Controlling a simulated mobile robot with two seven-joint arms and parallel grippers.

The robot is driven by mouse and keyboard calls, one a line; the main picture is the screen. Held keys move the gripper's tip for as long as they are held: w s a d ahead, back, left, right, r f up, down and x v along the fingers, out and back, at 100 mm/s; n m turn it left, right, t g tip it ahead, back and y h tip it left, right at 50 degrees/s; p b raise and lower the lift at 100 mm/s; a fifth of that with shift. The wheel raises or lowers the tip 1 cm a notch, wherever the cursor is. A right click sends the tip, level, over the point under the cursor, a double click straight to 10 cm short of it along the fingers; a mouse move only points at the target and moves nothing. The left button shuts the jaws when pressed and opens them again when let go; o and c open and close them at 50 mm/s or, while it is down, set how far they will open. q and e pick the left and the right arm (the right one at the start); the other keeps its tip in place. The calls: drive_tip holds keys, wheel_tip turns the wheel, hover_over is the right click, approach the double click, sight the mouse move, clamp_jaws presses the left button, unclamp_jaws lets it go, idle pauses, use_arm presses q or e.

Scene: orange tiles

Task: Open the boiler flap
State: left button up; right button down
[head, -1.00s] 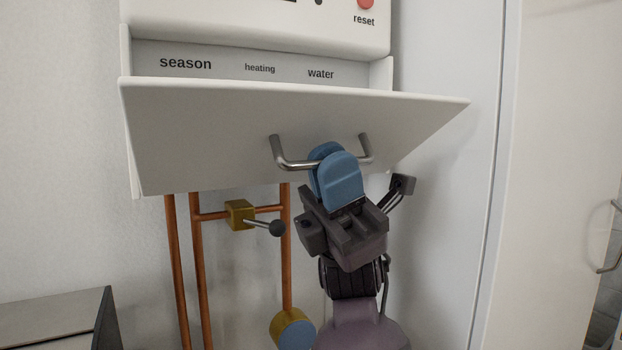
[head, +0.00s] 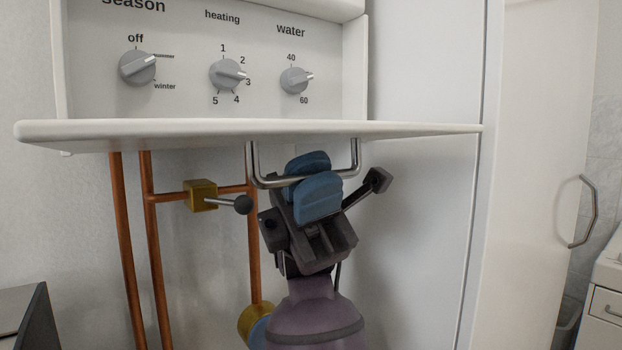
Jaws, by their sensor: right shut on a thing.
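The boiler flap (head: 200,131) is a white panel, swung down until it is seen almost edge-on and roughly level. Its metal bar handle (head: 352,165) hangs beneath it. My right gripper (head: 314,187) has its blue fingers shut on the handle from below. Above the flap, the control panel (head: 190,95) is exposed, with a season knob (head: 137,68), a heating knob (head: 228,75) and a water knob (head: 296,80). My left gripper is not in view.
Copper pipes (head: 128,240) run down the wall below the boiler, with a brass valve (head: 201,195) and its black-knobbed lever left of my gripper. A tall white cabinet side (head: 420,220) stands to the right. A dark-edged surface (head: 30,310) is at the lower left.

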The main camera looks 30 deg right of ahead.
idle(0.3)
drive_tip(key=c, duration=1.5)
unclamp_jaws()
use_arm(q)
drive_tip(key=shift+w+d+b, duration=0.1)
drive_tip(key=shift+b, duration=0.25)
use_arm(e)
drive_tip(key=shift+v, duration=5.5)
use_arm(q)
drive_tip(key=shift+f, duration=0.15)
